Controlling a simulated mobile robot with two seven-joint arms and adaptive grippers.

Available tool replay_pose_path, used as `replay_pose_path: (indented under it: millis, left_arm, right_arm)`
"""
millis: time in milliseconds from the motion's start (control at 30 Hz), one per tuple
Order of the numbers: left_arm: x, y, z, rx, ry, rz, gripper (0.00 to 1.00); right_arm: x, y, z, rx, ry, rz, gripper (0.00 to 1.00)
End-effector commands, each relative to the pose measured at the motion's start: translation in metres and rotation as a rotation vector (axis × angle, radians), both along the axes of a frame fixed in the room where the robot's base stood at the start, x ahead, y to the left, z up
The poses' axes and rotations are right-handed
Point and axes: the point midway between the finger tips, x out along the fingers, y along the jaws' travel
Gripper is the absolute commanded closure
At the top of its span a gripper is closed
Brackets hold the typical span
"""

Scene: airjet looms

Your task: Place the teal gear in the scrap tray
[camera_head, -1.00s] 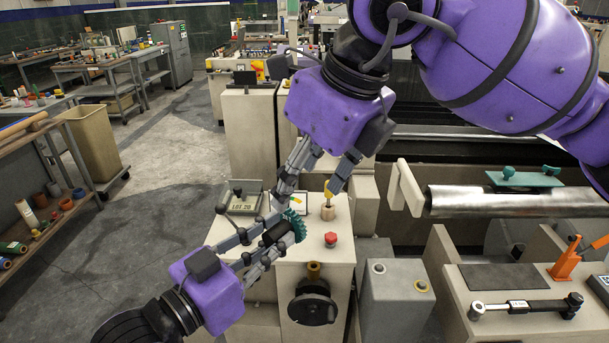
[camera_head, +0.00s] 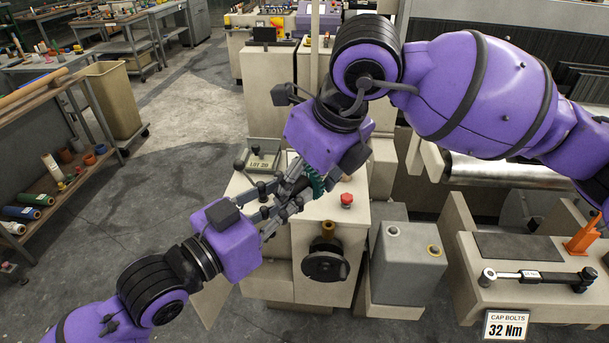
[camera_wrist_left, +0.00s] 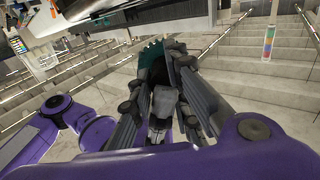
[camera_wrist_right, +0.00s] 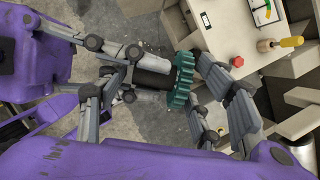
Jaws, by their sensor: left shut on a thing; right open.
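The teal gear (camera_wrist_right: 183,82) is a toothed ring with a black cylinder (camera_wrist_right: 152,78) beside it, which looks like its hub. In the head view the gear (camera_head: 317,182) is held above the cream machine cabinet, partly hidden by my right wrist. My left gripper (camera_head: 287,196) is shut on the gear's black hub. My right gripper (camera_wrist_right: 212,88) is open, with its fingers close around the gear's far side; I cannot tell whether they touch it. The gear's teal rim (camera_wrist_left: 152,47) also shows in the left wrist view. I cannot identify the scrap tray in any view.
A torque wrench (camera_head: 535,279) lies on the right bench. Open floor lies left.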

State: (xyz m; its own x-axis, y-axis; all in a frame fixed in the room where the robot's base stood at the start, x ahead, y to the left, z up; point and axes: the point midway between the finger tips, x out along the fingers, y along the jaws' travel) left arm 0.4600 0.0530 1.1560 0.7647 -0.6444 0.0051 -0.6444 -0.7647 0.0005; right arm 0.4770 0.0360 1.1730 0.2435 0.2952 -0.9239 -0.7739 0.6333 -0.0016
Motion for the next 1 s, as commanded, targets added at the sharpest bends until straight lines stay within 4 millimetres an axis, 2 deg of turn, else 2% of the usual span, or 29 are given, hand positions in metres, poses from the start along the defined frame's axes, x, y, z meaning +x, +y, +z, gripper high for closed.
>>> replay_pose_path:
  millis: [67, 400, 433, 600, 1000]
  left_arm:
    - [-0.0001, -0.0001, 0.0008, -0.001, -0.002, 0.000, 1.00]
    - [-0.0001, -0.0001, 0.0007, -0.001, -0.002, 0.000, 1.00]
    - [-0.0001, -0.0001, 0.0007, -0.001, -0.002, 0.000, 0.81]
    - [0.0000, 0.0000, 0.0006, -0.001, -0.001, 0.000, 0.61]
    - [-0.0017, 0.0035, -0.0040, -0.004, 0.000, 0.024, 0.61]
  right_arm:
    - [-0.0001, 0.0000, 0.0003, 0.000, 0.000, 0.000, 0.39]
    - [-0.0004, 0.0002, 0.0005, 0.001, 0.001, 0.000, 0.82]
    - [-0.0003, 0.0004, 0.0009, 0.001, 0.000, 0.001, 0.83]
    - [-0.0003, 0.0003, 0.0008, 0.001, 0.000, 0.001, 0.83]
    - [0.0000, 0.0000, 0.0008, 0.001, -0.001, 0.000, 0.83]
